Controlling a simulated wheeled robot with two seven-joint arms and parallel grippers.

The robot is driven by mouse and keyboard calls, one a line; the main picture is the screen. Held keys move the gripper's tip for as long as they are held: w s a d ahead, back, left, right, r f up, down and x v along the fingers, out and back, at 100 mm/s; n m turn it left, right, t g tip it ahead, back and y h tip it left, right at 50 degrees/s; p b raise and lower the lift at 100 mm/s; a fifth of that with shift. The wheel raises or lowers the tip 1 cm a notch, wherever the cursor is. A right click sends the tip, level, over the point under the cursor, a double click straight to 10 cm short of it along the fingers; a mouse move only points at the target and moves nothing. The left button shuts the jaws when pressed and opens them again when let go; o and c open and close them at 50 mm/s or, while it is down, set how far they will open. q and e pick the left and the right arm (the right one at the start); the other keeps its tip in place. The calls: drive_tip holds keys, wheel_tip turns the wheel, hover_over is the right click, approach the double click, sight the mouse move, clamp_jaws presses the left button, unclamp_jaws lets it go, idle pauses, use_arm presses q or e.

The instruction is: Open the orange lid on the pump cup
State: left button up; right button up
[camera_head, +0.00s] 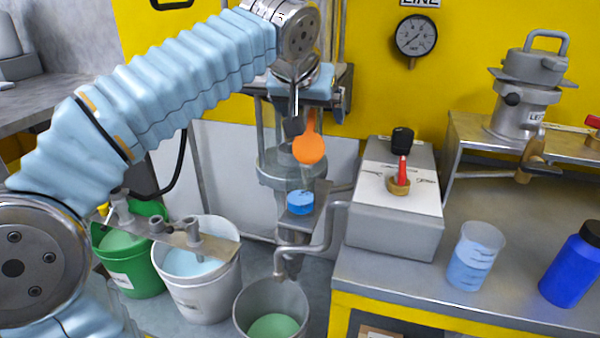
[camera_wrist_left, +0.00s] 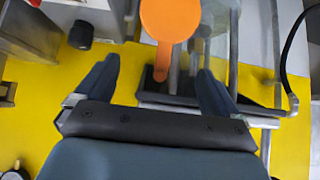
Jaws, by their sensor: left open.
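The orange lid (camera_head: 309,150), a round disc with a narrow tab, shows its face in the head view, above a small clear cup holding blue liquid (camera_head: 300,203). I take this to be the pump cup; how the lid joins it is hard to see. My left gripper (camera_head: 296,118) is open, pointing down right beside the lid's tab. In the left wrist view the orange lid (camera_wrist_left: 170,18) is at the top, its tab reaching down between the open fingers of my left gripper (camera_wrist_left: 158,66). Contact cannot be told. My right gripper is not in view.
A grey control box (camera_head: 395,225) with a red-stemmed black knob stands right of the cup. A beaker (camera_head: 475,257) and a blue bottle (camera_head: 574,265) stand on the bench. Bent pipes (camera_head: 310,245) and several buckets, including a white one (camera_head: 200,285), are below.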

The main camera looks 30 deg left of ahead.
use_arm(q)
drive_tip(key=v, duration=0.7)
idle(0.3)
idle(0.7)
